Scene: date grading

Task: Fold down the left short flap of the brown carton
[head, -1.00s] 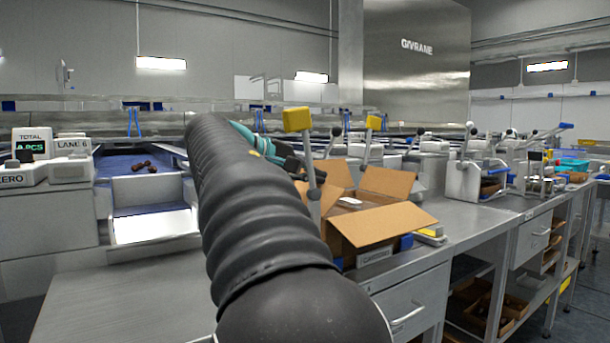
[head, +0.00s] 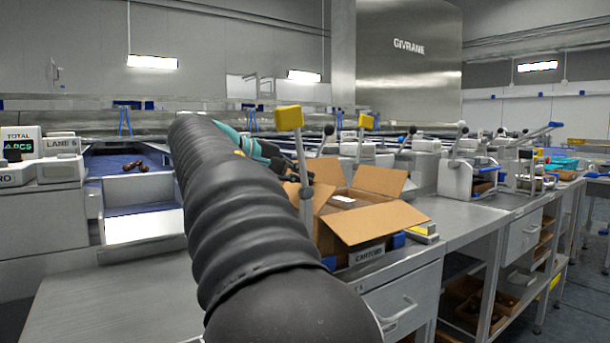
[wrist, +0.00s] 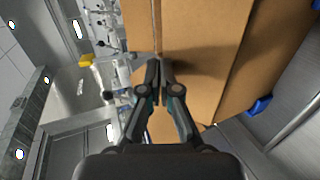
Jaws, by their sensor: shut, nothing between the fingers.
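The brown carton (head: 329,245) stands open on the steel bench, its flaps spread outward. The near long flap (head: 376,221) slopes out toward me and the right flap (head: 379,180) stands raised. The left short flap (head: 318,196) is partly hidden behind a metal lever post and my arm. My gripper (head: 283,160) is at the carton's left side, mostly hidden by my arm. In the wrist view my gripper (wrist: 159,64) is shut and empty, its tips close against brown cardboard (wrist: 200,35). I cannot tell whether they touch it.
A yellow-topped lever (head: 289,118) rises just left of the carton, close to my arm. Blue corner stops (head: 397,240) sit at the carton's base. A lane with dates (head: 133,165) is at the left. Bare bench (head: 110,300) lies at the front left.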

